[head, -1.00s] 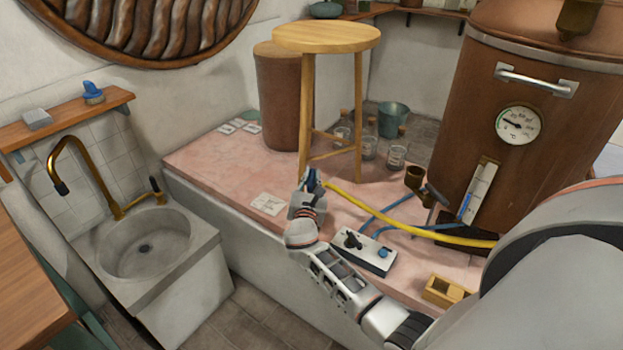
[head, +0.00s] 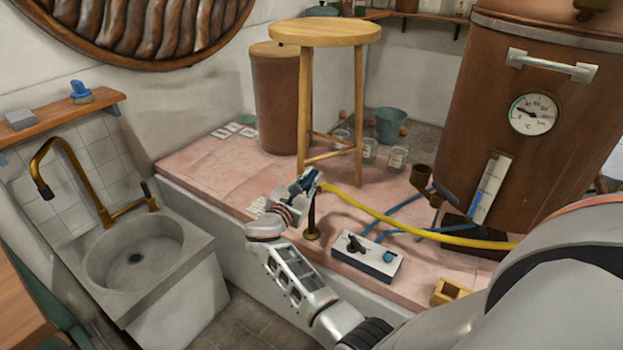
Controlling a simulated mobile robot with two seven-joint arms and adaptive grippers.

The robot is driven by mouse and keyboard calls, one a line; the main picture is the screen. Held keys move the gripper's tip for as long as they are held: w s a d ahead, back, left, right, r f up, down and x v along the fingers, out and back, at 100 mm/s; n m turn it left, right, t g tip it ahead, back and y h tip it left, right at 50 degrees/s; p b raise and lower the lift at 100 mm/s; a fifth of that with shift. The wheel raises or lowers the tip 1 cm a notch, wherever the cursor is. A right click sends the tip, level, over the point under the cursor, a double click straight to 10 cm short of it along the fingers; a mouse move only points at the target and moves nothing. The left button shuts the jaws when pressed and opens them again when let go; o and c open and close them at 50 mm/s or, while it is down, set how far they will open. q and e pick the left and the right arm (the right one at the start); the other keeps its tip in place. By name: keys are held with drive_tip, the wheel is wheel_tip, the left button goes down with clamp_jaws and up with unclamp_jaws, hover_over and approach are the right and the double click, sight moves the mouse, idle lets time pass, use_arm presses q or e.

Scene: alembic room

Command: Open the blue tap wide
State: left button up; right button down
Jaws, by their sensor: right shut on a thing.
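The tap stands on the pink platform (head: 220,165) as a short brass post (head: 311,218). Blue (head: 310,176) shows at its top, where a yellow hose (head: 400,222) begins. My right gripper (head: 306,183) is at the top of the post and shut on the blue tap handle. The fingers cover most of the handle, so its angle cannot be told. My left gripper is not in view.
A wooden stool (head: 325,33) stands just behind the tap. A white box with a blue knob (head: 388,257) and blue hoses lie to the right, before the copper boiler (head: 540,60). A stone sink (head: 135,265) is at left.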

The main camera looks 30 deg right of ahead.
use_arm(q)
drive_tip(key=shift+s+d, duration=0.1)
use_arm(e)
drive_tip(key=shift+r, duration=0.1)
drive_tip(key=c, duration=2)
unclamp_jaws()
drive_tip(key=shift+s+a, duration=0.1)
drive_tip(key=shift+a, duration=0.1)
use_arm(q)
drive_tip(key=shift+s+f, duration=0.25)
use_arm(e)
drive_tip(key=v, duration=0.7)
